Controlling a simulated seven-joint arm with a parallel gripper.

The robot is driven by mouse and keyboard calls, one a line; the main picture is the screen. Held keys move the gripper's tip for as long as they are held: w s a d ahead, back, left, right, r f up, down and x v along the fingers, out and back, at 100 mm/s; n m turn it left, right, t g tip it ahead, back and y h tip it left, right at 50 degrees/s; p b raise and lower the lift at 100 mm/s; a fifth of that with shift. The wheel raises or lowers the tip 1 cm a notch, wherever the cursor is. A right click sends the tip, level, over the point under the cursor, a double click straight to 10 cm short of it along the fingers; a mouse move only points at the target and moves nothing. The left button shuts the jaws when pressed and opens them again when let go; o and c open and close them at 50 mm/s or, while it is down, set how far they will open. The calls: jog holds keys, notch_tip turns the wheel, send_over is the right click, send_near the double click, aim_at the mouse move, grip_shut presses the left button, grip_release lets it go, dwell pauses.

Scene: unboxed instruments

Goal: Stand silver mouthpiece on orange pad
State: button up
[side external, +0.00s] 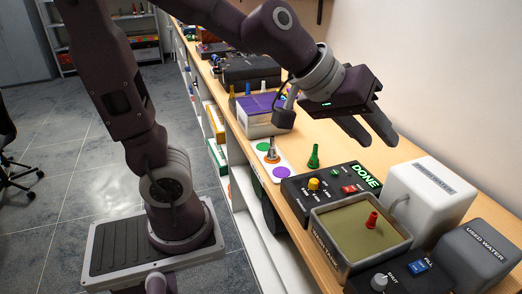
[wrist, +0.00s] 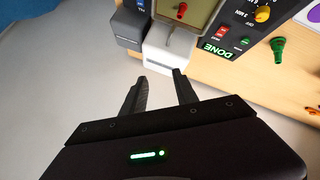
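The silver mouthpiece (side external: 272,150) stands upright on the orange pad (side external: 271,160) in the side external view. The orange pad is the middle spot of a white card, between a green spot (side external: 263,146) and a purple spot (side external: 280,172). My gripper (side external: 375,136) is raised above the table, to the right of the card and well apart from the mouthpiece. In the wrist view its two fingers (wrist: 160,77) are spread, with nothing between them. The silver mouthpiece cannot be made out in the wrist view.
A green mouthpiece (side external: 314,157) stands on the table right of the card. A control panel (side external: 330,186) reads DONE. A red mouthpiece (side external: 372,220) stands in an open basin (side external: 345,268). White (side external: 428,195) and grey (side external: 474,254) water tanks stand at right; a purple-topped box (side external: 262,122) is behind.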

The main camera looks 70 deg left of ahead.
jog(key=s+a+f+m+g+y, duration=0.1)
jog(key=s+a+m, duration=0.1)
jog(key=s, duration=0.7)
jog(key=s+a+f+m+g+y, duration=0.1)
jog(key=s+a+f+m+g, duration=0.1)
jog(key=s, duration=0.7)
jog(key=shift+a+m, duration=0.55)
jog(key=shift+m, duration=0.15)
